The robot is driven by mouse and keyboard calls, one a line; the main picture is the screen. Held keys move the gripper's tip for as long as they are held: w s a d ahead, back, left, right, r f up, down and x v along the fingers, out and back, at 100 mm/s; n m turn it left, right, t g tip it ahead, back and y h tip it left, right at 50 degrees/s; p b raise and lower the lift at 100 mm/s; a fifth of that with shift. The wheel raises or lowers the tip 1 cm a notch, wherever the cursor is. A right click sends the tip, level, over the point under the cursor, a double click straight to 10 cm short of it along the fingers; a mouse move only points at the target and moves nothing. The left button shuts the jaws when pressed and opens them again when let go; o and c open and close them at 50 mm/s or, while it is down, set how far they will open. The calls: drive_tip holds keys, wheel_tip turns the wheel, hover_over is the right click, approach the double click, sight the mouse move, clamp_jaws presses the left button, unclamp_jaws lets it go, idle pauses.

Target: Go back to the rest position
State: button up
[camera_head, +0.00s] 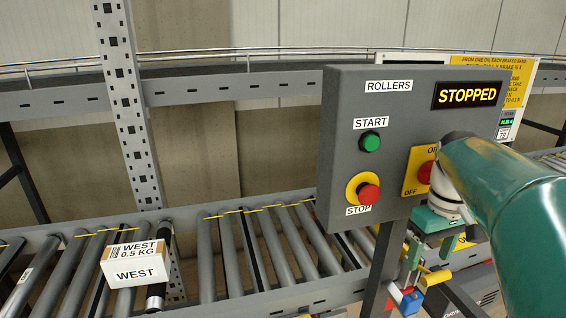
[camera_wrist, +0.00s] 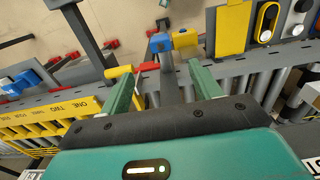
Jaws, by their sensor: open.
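My gripper (camera_head: 430,250) is open, below the right part of the grey control box (camera_head: 415,110). In the wrist view its two green fingers stand apart (camera_wrist: 163,70), with nothing clasped between them. My teal arm comes in from the right and covers part of the box's right side. The box display (camera_head: 467,95) reads STOPPED. A green START button (camera_head: 370,141), a red STOP button (camera_head: 368,194) and a yellow ON/OFF plate (camera_head: 411,185) with a red knob are on its face.
A white WEST carton (camera_head: 136,274) lies on the roller conveyor (camera_head: 240,262) at left. A perforated upright (camera_head: 128,110) stands behind. A blue block (camera_wrist: 162,42) and a yellow part (camera_wrist: 185,38) lie beyond my fingertips. A yellow numbered strip (camera_wrist: 75,112) is at left in the wrist view.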

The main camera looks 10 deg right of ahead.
drive_tip(key=s+a+f+t, duration=0.2)
drive_tip(key=a, duration=0.9)
drive_tip(key=s+a+f+t, duration=0.2)
drive_tip(key=a+t, duration=0.1)
drive_tip(key=a, duration=0.9)
drive_tip(key=shift+s+f+t, duration=0.2)
drive_tip(key=shift+f+t, duration=0.1)
drive_tip(key=shift+f, duration=0.05)
drive_tip(key=r+g, duration=0.1)
drive_tip(key=g, duration=0.3)
hover_over(409, 307)
drive_tip(key=d, duration=0.2)
drive_tip(key=f, duration=0.4)
drive_tip(key=w+f, duration=0.1)
drive_tip(key=f, duration=0.8)
drive_tip(key=shift+w+a+f, duration=0.1)
drive_tip(key=shift+w+a, duration=0.05)
drive_tip(key=shift+w, duration=0.05)
